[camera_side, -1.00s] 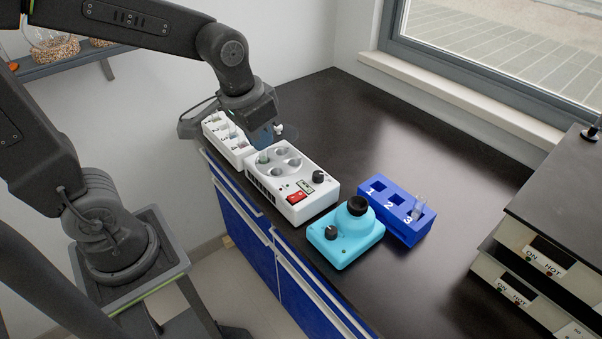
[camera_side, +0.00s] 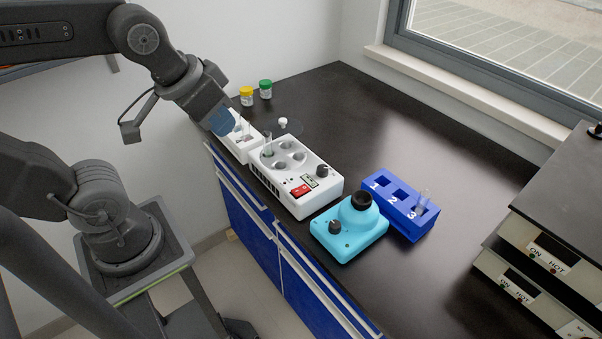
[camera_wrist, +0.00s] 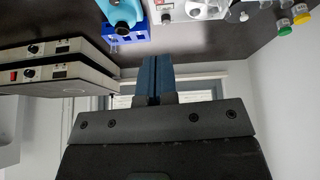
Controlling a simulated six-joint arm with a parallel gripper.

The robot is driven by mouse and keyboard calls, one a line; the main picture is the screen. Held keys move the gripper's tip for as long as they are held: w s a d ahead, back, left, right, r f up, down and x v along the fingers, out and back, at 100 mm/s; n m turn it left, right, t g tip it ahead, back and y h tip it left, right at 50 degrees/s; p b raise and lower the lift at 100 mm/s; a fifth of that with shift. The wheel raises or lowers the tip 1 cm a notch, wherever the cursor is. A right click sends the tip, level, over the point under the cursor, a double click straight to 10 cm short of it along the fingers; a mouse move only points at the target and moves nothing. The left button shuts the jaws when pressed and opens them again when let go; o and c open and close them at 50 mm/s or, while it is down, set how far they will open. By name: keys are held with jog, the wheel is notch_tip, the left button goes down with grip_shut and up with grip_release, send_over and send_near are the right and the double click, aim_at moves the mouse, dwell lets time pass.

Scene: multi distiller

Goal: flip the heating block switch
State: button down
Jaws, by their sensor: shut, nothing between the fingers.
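The heating block (camera_side: 268,182) is a white box with round wells on the black bench. Its red switch (camera_side: 301,190) is on the near end of the top, beside a small display and a black knob (camera_side: 322,171). A glass tube (camera_side: 267,145) stands in one well. My gripper (camera_side: 222,122) is over the white rack at the far left, apart from the switch. In the wrist view, its blue fingers (camera_wrist: 157,75) are shut together with nothing between them. Part of the heating block (camera_wrist: 185,10) shows at the top of that view; I cannot make out the switch there.
A white rack (camera_side: 244,151) stands behind the block. A cyan device (camera_side: 352,236) and blue numbered rack (camera_side: 400,215) holding a tube are to its right. Yellow-capped (camera_side: 247,95) and green-capped (camera_side: 265,88) jars stand at the back. Stacked hot plates (camera_side: 535,245) are far right.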

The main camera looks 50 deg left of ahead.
jog(key=w+f+n+g, duration=0.2)
jog(key=w+n+g, duration=0.1)
jog(key=w+n, duration=0.5)
jog(key=n+g, duration=0.4)
jog(key=n, duration=0.5)
send_over(295, 191)
jog(key=w, duration=0.2)
notch_tip(295, 191, down, 6)
jog(key=shift+f, duration=0.1)
jog(key=f, duration=0.4)
jog(key=s+f, duration=0.1)
jog(key=f, duration=0.9)
jog(key=shift+s, duration=0.35)
jog(key=shift+s+f, duration=0.1)
jog(key=shift+f, duration=0.1)
